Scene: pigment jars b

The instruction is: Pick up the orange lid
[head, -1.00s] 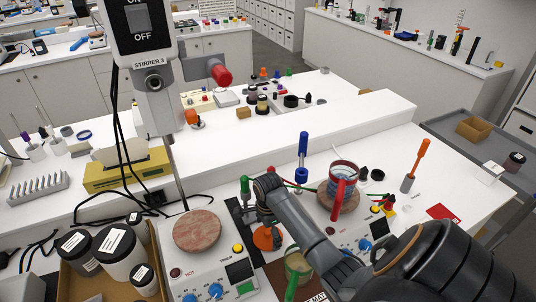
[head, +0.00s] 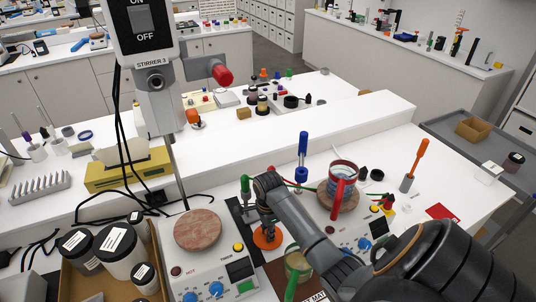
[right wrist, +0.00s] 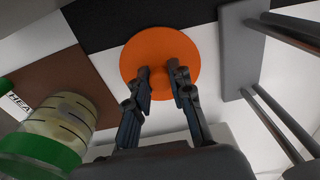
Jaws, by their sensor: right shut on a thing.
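The orange lid (head: 262,242) is a round disc with a small knob, between the two hot plates in the head view. It shows in full face in the right wrist view (right wrist: 160,42), over a black and white surface. My right gripper (head: 268,231) comes down on it from above. In the right wrist view its two fingers (right wrist: 161,87) are shut on the lid's knob, one on each side. I cannot tell whether the lid touches the surface below. My left gripper is not in view.
A glass jar with a green band (head: 298,262) stands close by on a brown mat; it also shows in the right wrist view (right wrist: 58,125). A red-rimmed beaker (head: 343,176) stands on the right hot plate. The left hot plate (head: 200,230) is bare.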

